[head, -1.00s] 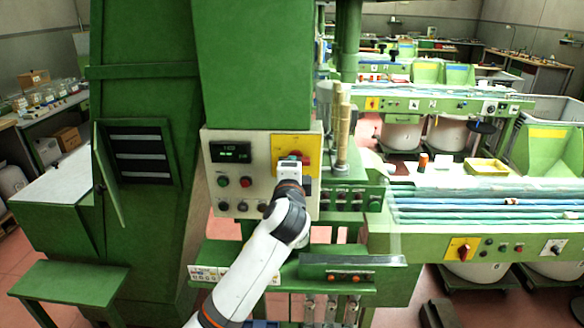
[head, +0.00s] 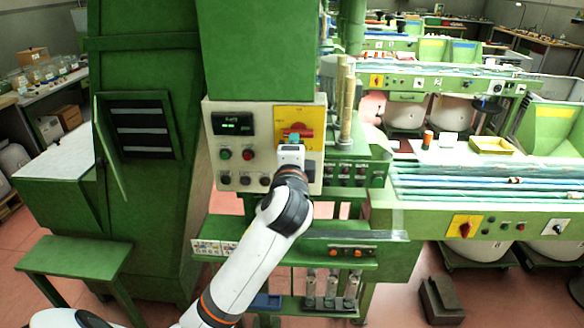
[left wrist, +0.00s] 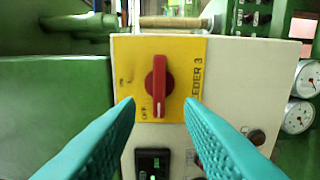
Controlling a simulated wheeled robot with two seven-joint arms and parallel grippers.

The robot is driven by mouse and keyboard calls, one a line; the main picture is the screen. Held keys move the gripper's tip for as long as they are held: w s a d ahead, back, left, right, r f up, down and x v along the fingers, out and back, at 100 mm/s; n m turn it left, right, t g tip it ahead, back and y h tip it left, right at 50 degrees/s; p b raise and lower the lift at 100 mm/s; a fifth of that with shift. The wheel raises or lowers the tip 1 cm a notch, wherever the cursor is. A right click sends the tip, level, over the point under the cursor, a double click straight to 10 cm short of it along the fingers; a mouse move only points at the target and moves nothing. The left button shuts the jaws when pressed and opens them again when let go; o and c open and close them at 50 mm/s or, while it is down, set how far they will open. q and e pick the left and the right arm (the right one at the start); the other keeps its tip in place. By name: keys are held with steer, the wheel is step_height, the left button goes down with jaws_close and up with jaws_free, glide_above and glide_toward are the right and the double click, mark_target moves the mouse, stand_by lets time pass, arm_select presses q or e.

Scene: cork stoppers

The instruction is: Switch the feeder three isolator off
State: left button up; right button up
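The feeder three isolator is a red rotary handle (head: 300,131) on a yellow plate (head: 284,113) on the pale control panel in the head view. In the left wrist view the red handle (left wrist: 159,86) stands upright in the picture, its white mark at the lower end. The yellow plate (left wrist: 188,52) carries sideways lettering ending in "EEDER 3"; the small position letters are hard to read. In the head view the handle lies about level. My left gripper (head: 293,143) is at the plate; its teal fingers (left wrist: 160,103) are open, either side of the handle and apart from it.
The panel also has a display (head: 232,123) and several buttons (head: 236,165). Upright tan rods (head: 345,100) stand close to its right. Another red isolator (head: 465,228) is on the conveyor at right.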

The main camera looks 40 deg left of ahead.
arm_select(q)
steer(key=b+v, duration=0.1)
steer(key=v, duration=0.6)
stand_by(0.3)
